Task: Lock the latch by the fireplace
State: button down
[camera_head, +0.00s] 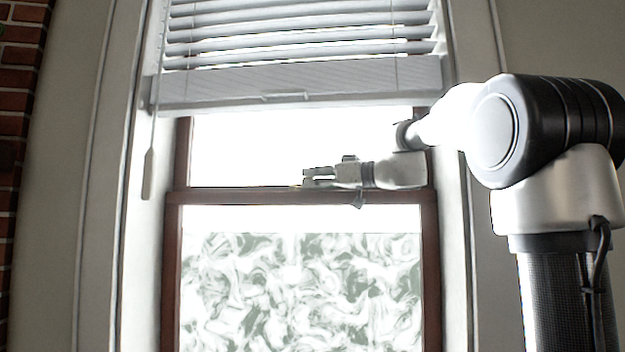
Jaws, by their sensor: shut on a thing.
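My gripper (308,176) reaches in from the right and points left, just above the brown middle rail of the window. Its two fingers lie one above the other in this view. It is shut on the latch (308,184), a small pale piece on top of the rail. The latch is mostly hidden by the fingers, and I cannot make out its lever angle.
The window's brown sash rail (240,197) runs below my gripper. Raised white blinds (300,80) hang above, and a wand (149,175) hangs at the left. A red brick edge (15,130) stands at far left. The space left of my gripper is clear.

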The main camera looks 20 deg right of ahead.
jog(key=c, duration=1.5)
grip_release()
jog(key=shift+c, duration=0.2)
